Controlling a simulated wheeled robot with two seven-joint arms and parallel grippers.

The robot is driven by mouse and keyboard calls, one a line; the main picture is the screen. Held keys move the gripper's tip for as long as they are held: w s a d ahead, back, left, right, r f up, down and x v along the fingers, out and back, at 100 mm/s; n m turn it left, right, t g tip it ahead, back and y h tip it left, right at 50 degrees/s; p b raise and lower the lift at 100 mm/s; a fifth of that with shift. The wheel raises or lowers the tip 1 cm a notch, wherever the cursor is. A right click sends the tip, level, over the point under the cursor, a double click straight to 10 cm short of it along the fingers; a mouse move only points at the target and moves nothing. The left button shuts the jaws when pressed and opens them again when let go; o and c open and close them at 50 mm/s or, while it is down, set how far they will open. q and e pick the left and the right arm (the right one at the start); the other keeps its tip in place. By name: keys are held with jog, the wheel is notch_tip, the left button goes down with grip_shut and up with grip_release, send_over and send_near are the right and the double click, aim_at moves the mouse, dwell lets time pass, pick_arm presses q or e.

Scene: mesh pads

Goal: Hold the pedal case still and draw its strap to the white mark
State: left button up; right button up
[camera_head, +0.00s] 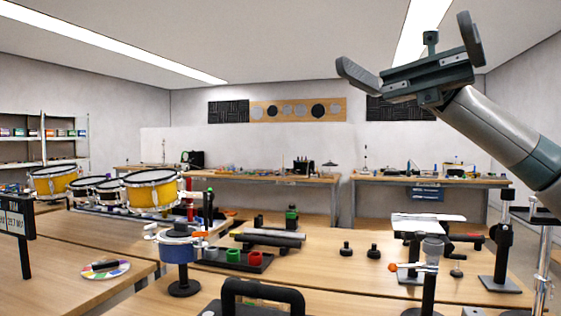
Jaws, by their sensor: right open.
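My right gripper (405,42) is raised high at the upper right of the head view, against the wall and ceiling. Its two fingers are spread wide with nothing between them, well above the tables. A black handle (262,288) on a dark body is cut off by the bottom edge of the view; it may belong to the pedal case, but I cannot tell. I cannot make out a strap or a white mark. My left gripper is not in view.
A black tray (262,264) with coloured cups and a blue drum-like piece on a stand (180,252) are on the wooden table. Yellow drums (152,195) stand at the left. Metal stands (503,240) rise at the right. Bare tabletop (335,278) lies at centre right.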

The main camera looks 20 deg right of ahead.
jog(key=w+a+f+m+t+h, duration=0.2)
jog(key=w+f+h, duration=0.3)
jog(key=f, duration=0.3)
jog(key=w+a+f+m+t+h, duration=0.3)
jog(key=w+a+f+m+h, duration=0.2)
jog(key=f, duration=0.4)
jog(key=w+a+f+m+t+h, duration=0.3)
jog(key=w+a+f+h, duration=0.1)
jog(key=w+f, duration=0.3)
jog(key=shift+w+f+m+h, duration=0.35)
jog(key=shift+f+m+h, duration=0.05)
jog(key=shift+f+h, duration=0.5)
jog(key=shift+w+d+f+t+h, duration=0.1)
jog(key=shift+w+t+h, duration=0.2)
jog(key=shift+w+t, duration=0.15)
jog(key=shift+f, duration=0.15)
notch_tip(320, 180, down, 17)
